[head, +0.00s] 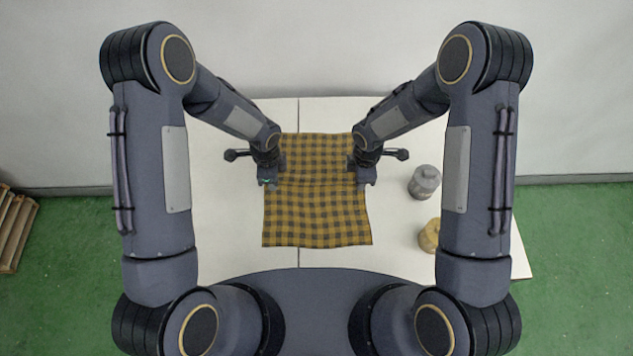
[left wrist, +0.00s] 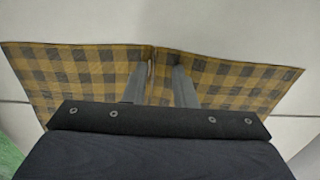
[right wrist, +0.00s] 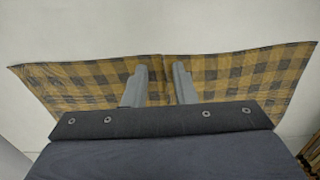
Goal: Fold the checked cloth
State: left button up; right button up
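The yellow-and-black checked cloth (head: 317,218) lies spread on the white table. A crosswise crease or raised ridge runs between my two grippers; the cloth also shows in the left wrist view (left wrist: 80,75) and the right wrist view (right wrist: 230,75). My left gripper (head: 268,184) is at the cloth's left edge, at the end of this ridge. Its fingers (left wrist: 160,68) are apart, with the ridge between them. My right gripper (head: 364,183) is at the right edge, and its fingers (right wrist: 159,66) are also apart around the ridge. I cannot tell whether any finger touches the cloth.
A grey lidded jar (head: 424,183) stands on the table to the right of the cloth. A yellowish round object (head: 430,236) is nearer, partly hidden by my right arm. The table (head: 225,220) is clear left of the cloth. A wooden rack (head: 14,230) stands on the green floor at far left.

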pick_arm(q)
grip_shut()
pick_arm(e)
grip_shut()
pick_arm(q)
jog(key=shift+r, duration=0.1)
